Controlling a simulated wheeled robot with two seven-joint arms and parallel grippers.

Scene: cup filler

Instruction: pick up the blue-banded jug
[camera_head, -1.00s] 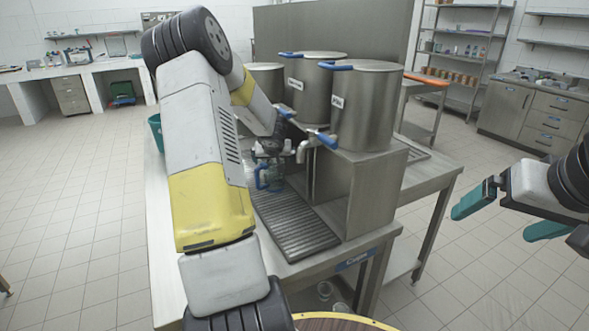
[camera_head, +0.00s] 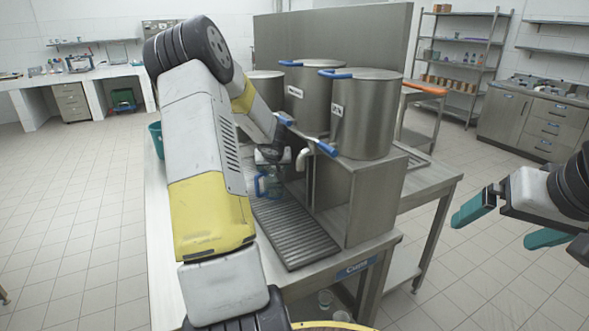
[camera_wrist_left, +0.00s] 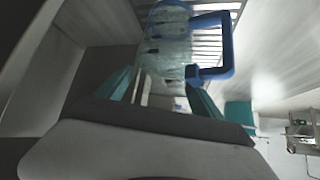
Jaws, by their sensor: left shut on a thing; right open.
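The jug is clear with a blue handle. In the head view the jug (camera_head: 270,185) is beside the pots, over the back part of the ribbed drip tray (camera_head: 295,235). In the left wrist view the jug (camera_wrist_left: 166,45) is between the teal fingers, its handle out to the right. My left gripper (camera_wrist_left: 160,88) is shut on the jug. In the head view my left arm partly hides this gripper (camera_head: 268,157). I cannot tell whether the jug touches the tray. My right gripper (camera_head: 507,224) is open and empty, right of the table.
Large steel pots with blue-handled taps, the nearest pot (camera_head: 366,115) among them, stand on a steel stand (camera_head: 372,200) right of the jug. A teal bin (camera_head: 156,138) is at the table's left edge. Clear floor (camera_head: 480,275) lies to the right.

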